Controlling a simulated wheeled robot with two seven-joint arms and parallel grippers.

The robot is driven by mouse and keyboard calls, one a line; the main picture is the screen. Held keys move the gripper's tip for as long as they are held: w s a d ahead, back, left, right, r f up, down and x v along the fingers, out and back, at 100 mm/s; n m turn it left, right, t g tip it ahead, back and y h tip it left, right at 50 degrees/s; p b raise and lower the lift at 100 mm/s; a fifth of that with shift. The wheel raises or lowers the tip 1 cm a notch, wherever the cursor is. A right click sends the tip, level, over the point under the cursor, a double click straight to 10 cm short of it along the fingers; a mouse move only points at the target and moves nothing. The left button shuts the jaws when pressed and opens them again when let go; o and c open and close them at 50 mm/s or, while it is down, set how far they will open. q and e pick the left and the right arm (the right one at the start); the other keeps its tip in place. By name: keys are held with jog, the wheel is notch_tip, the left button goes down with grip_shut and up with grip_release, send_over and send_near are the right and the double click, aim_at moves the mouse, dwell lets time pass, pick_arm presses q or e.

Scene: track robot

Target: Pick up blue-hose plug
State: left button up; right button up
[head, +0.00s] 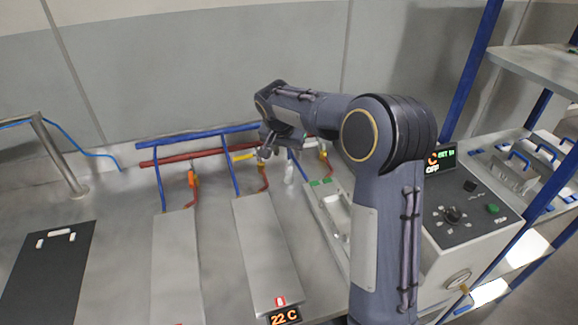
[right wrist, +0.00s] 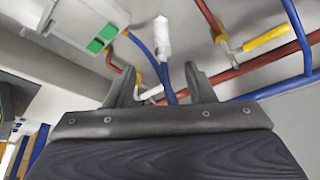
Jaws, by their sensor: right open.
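The blue-hose plug (right wrist: 162,36) is a white cylinder on the end of a blue hose (right wrist: 166,78). In the right wrist view it lies ahead of my right gripper (right wrist: 161,80), with the hose between the two spread fingers in the picture. The fingers look apart from the plug, and nothing is held. In the head view the white plug (head: 289,173) shows small, just right of and below my right gripper (head: 268,153), above the metal table. My left gripper is not in view.
Red pipes (head: 193,157) and blue pipes (head: 185,138) run along the back, with yellow handles (head: 244,155) close to the gripper. Flat grey plates (head: 266,250) lie on the table. A control box (head: 470,205) stands at the right. A black board (head: 45,270) lies at the left.

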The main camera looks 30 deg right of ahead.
aim_at(289, 164)
jog(key=shift+w+d+f, duration=0.1)
jog(key=shift+w+f, duration=0.2)
jog(key=p+x, duration=0.1)
jog(key=x, duration=0.6)
jog(key=shift+w+f+p, duration=0.15)
jog(key=shift+p, duration=0.15)
grip_shut()
